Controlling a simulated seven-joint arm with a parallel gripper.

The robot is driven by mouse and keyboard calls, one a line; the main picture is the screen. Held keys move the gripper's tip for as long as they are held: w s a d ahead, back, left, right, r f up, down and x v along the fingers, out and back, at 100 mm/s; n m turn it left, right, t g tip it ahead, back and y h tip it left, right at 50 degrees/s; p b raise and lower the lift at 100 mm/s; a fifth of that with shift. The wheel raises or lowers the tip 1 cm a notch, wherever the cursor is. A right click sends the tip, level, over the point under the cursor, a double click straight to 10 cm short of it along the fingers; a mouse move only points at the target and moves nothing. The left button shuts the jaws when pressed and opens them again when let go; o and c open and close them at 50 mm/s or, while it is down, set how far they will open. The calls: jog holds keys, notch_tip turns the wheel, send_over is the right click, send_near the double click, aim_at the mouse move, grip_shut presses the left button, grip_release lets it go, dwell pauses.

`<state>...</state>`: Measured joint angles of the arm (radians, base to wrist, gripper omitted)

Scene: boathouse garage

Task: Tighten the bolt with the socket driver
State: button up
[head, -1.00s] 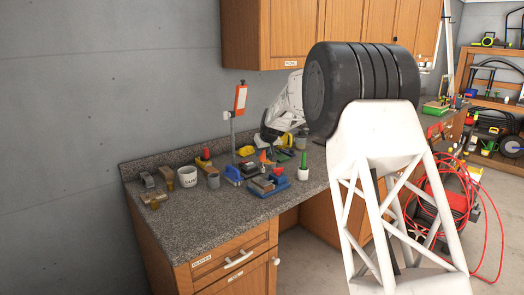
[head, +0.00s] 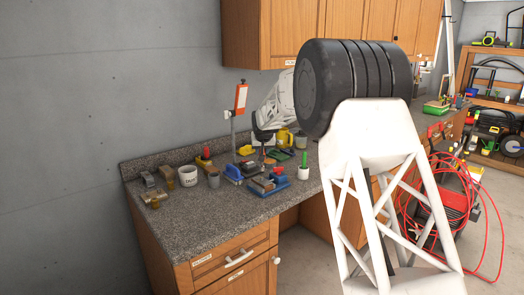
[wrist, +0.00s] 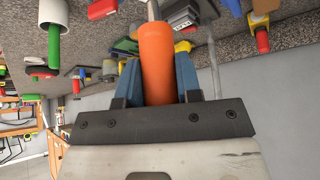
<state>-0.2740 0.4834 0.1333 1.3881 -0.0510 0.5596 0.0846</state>
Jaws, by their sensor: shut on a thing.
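My gripper (wrist: 160,88) is shut on the orange handle of the socket driver (wrist: 157,60) in the wrist view, with a blue finger on each side. The driver's metal shaft (wrist: 153,10) runs out of the top of that view, so its tip is hidden. In the head view my gripper (head: 263,138) is above the counter, behind the blue fixture (head: 264,191) with grey and red parts. A grey block (wrist: 182,14) shows beside the shaft in the wrist view. I cannot make out the bolt or whether the driver touches anything.
A white pot with a green item (head: 303,170) is right of the fixture. The front left counter is clear.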

dwell(0.3)
jog(key=shift+f, duration=1.15)
jog(key=shift+f, duration=1.1)
jog(key=shift+m+h, duration=0.5)
jog(key=shift+m, duration=0.4)
jog(key=shift+m+h, duration=0.5)
jog(key=shift+m, duration=0.4)
jog(key=shift+m, duration=0.3)
jog(key=shift+a+m+h, duration=0.1)
jog(key=shift+m+h, duration=0.3)
jog(key=shift+m, duration=0.1)
jog(key=shift+m+h, duration=0.7)
jog(key=shift+m, duration=0.5)
